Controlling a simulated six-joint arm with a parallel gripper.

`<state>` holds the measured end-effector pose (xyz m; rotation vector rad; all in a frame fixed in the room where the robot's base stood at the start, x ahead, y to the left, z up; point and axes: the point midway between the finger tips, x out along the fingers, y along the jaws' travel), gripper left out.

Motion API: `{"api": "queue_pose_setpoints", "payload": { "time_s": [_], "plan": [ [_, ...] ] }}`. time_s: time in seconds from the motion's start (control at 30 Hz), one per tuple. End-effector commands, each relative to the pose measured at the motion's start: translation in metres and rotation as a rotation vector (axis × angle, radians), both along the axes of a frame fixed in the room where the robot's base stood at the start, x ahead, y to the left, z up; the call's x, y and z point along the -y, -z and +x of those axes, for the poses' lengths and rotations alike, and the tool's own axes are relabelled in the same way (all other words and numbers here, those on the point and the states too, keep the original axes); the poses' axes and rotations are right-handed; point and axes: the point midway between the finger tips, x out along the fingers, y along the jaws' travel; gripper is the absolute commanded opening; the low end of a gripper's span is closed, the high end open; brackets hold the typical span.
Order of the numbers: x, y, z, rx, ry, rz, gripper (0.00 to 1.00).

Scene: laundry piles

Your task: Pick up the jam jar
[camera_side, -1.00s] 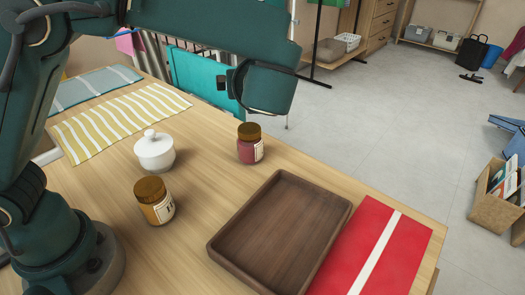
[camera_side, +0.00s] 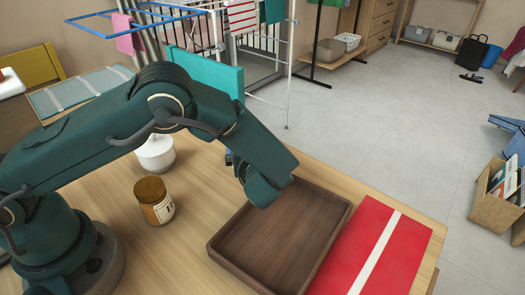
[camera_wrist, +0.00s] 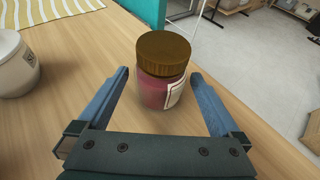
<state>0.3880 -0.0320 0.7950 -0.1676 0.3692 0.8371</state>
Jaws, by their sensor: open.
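The jam jar (camera_wrist: 158,92), with dark red contents, a brown lid and a pale label, stands upright on the wooden table in the wrist view. In the side view my arm hides it. My gripper (camera_wrist: 159,74) is open, with one blue finger on each side of the jar in the picture. Gaps show between the jar and both fingers, and nothing is held. In the side view the fingers are mostly hidden behind my arm. A second jar (camera_side: 155,203), with amber contents and a brown lid, stands nearer my base.
A white lidded pot (camera_side: 154,154) stands left of the jam jar and also shows in the wrist view (camera_wrist: 14,66). A brown wooden tray (camera_side: 220,257) and a red cloth with a white stripe (camera_side: 405,246) lie to the right. A grey-blue striped cloth (camera_side: 62,98) lies behind.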

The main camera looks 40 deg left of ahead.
Motion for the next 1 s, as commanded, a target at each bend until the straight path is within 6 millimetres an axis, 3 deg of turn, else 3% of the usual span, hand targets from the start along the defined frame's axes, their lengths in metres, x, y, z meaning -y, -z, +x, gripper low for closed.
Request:
{"api": "queue_pose_setpoints", "payload": {
  "time_s": [0.13, 0.43, 0.47, 0.7, 0.73, 1.0],
  "plan": [
    [-0.0105, 0.0056, 0.0083, -0.001, -0.002, 0.001, 1.0],
    [-0.0125, 0.0064, 0.011, 0.0, 0.001, 0.0, 1.0],
    [-0.0124, 0.0063, 0.0109, -0.001, 0.0, 0.001, 0.96],
    [-0.0123, 0.0062, 0.0107, -0.001, 0.0, 0.001, 0.04],
    [-0.0123, 0.0062, 0.0107, -0.001, 0.0, 0.001, 0.0],
    [-0.0124, 0.0048, 0.0111, 0.001, 0.0, 0.002, 0.0]
  ]
}}
